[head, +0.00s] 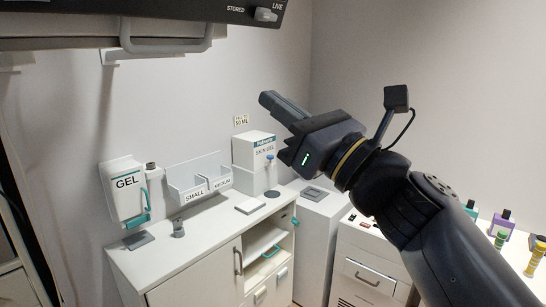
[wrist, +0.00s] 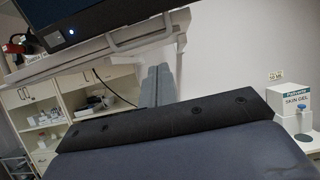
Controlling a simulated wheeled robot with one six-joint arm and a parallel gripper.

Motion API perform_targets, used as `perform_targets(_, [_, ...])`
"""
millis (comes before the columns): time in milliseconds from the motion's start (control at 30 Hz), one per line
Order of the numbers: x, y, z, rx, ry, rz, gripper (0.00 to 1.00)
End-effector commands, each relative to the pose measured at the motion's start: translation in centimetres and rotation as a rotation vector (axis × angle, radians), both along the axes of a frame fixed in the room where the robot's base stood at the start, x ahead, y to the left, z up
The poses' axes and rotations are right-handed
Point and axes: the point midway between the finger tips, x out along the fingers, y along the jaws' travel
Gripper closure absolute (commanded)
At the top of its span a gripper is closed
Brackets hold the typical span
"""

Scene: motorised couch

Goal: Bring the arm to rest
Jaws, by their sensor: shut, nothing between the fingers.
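My gripper (head: 268,99) is raised in the air at the middle of the head view, its fingers pointing up and to the left. The fingers are together with nothing between them. They also show in the wrist view (wrist: 158,86), in front of a pale wall and a white bracket. In the head view the arm reaches in from the lower right, and the gripper stands apart from the counter and the wall.
A white counter (head: 190,255) holds a skin gel box (head: 253,152), with a gel dispenser (head: 125,190) and a small/medium bin (head: 199,178) on the wall behind. A dark overhead unit (head: 195,10) with a handle hangs upper left. Colourful bottles (head: 502,222) stand at right.

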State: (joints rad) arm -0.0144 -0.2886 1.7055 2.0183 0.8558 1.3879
Motion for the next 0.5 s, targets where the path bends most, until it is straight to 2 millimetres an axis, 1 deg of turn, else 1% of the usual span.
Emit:
perform_targets(67, [-0.7, -0.9, -0.8, -0.002, -0.001, -0.005, 1.00])
perform_targets(100, [-0.6, -0.2, -0.6, -0.041, -0.031, -0.016, 1.00])
perform_targets(200, [-0.4, 0.7, -0.4, -0.132, -0.104, -0.057, 1.00])
perform_targets(500, [-0.1, 2.9, 0.1, -0.390, -0.336, -0.183, 1.00])
